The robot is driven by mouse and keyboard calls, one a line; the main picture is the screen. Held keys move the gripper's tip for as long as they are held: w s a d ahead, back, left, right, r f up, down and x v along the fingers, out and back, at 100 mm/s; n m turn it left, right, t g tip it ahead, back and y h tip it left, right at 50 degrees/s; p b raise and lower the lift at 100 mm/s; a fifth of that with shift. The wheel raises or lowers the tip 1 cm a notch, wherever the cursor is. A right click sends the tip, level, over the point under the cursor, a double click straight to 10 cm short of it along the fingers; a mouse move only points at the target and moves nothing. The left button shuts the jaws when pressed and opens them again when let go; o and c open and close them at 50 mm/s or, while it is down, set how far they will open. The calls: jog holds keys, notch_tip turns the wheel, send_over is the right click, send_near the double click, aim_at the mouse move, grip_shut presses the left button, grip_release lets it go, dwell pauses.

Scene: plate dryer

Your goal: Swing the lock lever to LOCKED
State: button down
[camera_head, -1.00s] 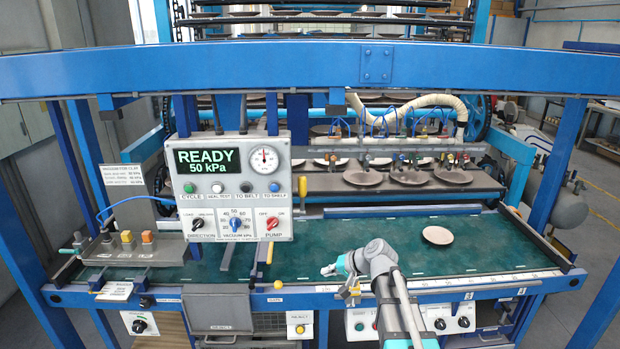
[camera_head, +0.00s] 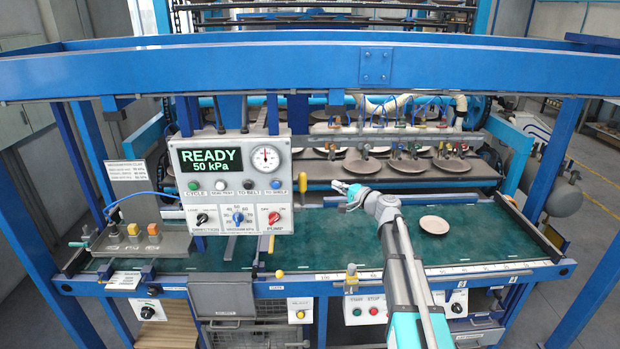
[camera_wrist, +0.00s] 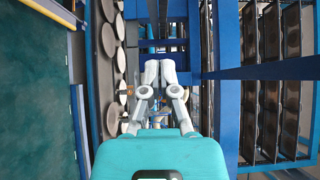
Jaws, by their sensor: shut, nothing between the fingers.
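My gripper (camera_head: 340,187) is raised above the back of the green belt, pointing left toward the control panel and apart from it. In the wrist view its two fingers (camera_wrist: 160,72) are together with nothing between them. A small yellow-knobbed lever (camera_head: 279,274) stands at the front rail, below and left of my gripper.
The control panel (camera_head: 232,187) reads READY, 50 kPa. A plate (camera_head: 434,225) lies on the green belt (camera_head: 330,245) to the right. A blue crossbeam (camera_head: 300,67) spans above. Plates on a rack (camera_head: 355,166) stand behind. The belt's middle is clear.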

jog(key=shift+w, duration=0.1)
dwell(0.3)
jog(key=x, duration=1)
jog(key=shift+s+a, duration=0.3)
jog(key=shift+s, duration=0.3)
jog(key=shift+s+a, duration=0.3)
jog(key=shift+s, duration=0.35)
jog(key=shift+s+a, duration=0.25)
jog(key=shift+s, duration=0.35)
jog(key=shift+d, duration=0.3)
jog(key=shift+s, duration=0.1)
